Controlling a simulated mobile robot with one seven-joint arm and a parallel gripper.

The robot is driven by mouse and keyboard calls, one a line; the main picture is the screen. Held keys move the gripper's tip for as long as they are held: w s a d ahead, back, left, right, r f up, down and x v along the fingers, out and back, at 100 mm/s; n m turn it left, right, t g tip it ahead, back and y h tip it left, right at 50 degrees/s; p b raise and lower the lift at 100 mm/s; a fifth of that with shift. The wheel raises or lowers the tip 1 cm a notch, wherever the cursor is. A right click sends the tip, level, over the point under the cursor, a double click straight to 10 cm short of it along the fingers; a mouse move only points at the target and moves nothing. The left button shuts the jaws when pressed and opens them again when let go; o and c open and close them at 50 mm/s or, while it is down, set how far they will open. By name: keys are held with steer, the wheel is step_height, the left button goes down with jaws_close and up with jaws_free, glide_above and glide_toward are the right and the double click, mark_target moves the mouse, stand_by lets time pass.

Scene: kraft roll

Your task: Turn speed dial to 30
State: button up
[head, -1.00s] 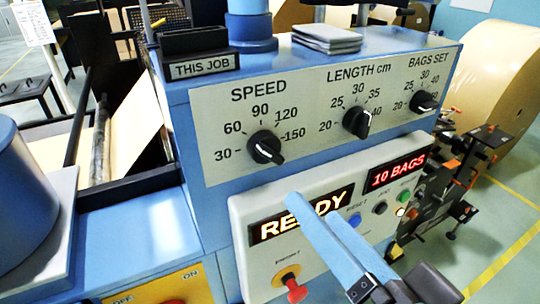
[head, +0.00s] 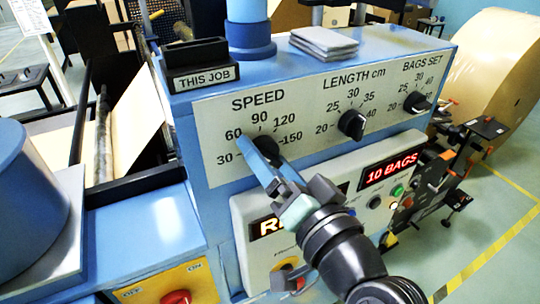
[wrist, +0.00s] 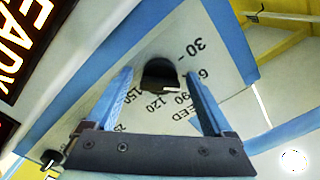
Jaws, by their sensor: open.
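The black speed dial (head: 268,148) is on the sloped panel under the word SPEED, with marks from 30 to 150 around it. My gripper (head: 256,146) is in front of it and partly covers it in the head view. In the wrist view the dial (wrist: 158,72) lies between the two blue fingers of my open gripper (wrist: 158,78), with a gap on each side. A white mark shows on the dial's edge there; its exact reading cannot be told. The 30 mark (head: 224,156) is left of the fingers in the head view.
The length dial (head: 352,124) and bags-set dial (head: 416,102) are to the right on the same panel. Below, a box holds the 10 BAGS display (head: 390,169) and several buttons; my gripper partly hides its READY display. A red knob (head: 176,298) is at the lower left.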

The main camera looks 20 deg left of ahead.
steer(key=c, duration=1.4)
steer(key=shift+o, duration=0.2)
steer(key=shift+f+n+b, duration=0.15)
steer(key=shift+n+b, duration=0.25)
steer(key=shift+b, duration=0.2)
steer(key=n+b, duration=0.2)
steer(key=b, duration=0.1)
steer(key=shift+f+n+b, duration=0.1)
steer(key=shift+n+b, duration=0.3)
steer(key=n+b, duration=0.3)
steer(key=shift+n+b, duration=1.2)
steer(key=shift+r, duration=0.25)
